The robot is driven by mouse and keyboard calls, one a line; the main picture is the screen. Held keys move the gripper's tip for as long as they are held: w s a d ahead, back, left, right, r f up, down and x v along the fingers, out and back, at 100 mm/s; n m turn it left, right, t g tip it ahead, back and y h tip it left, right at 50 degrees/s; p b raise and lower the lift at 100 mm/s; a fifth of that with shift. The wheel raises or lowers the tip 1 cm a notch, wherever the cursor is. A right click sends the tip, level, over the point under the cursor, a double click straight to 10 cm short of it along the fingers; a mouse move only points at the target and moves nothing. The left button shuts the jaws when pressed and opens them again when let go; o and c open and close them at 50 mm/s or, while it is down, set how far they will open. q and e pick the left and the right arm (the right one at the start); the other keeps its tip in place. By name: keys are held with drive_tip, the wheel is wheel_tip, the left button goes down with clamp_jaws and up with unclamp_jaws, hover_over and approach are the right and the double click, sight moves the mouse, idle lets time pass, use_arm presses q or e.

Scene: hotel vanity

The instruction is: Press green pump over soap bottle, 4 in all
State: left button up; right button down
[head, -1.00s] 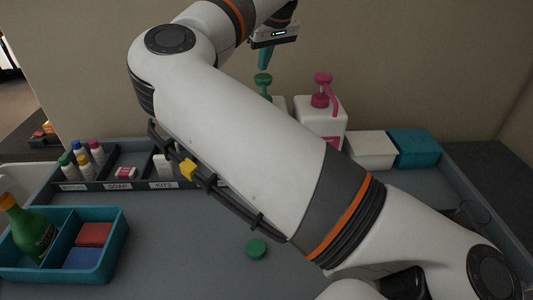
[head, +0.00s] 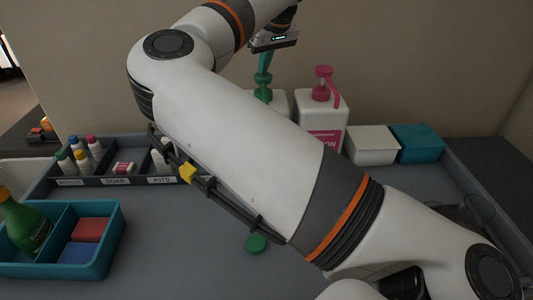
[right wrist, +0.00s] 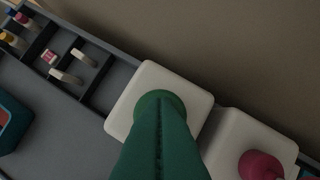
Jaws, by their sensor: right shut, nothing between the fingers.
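The soap bottle is white and boxy with a green pump (head: 263,95) on top; most of its body is hidden behind my right arm in the head view. In the right wrist view I look down on the white soap bottle (right wrist: 143,82). My right gripper (head: 263,71) is shut, with green fingers pointing down directly above the pump head. The fingertips appear to meet the pump head, though contact is hard to confirm. In the right wrist view the fingers cover most of the pump. My left gripper is not in view.
A white bottle with a pink pump (head: 322,88) stands close to the right. White (head: 371,146) and teal (head: 416,144) boxes stand farther right. A divided organizer (head: 130,181), a teal tray (head: 112,250) and a green round cap (head: 255,243) are on the counter.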

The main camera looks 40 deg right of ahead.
drive_tip(key=shift+f, duration=0.4)
drive_tip(key=shift+r, duration=0.1)
drive_tip(key=shift+r+p, duration=1.4)
drive_tip(key=shift+r, duration=0.35)
drive_tip(key=shift+f, duration=0.15)
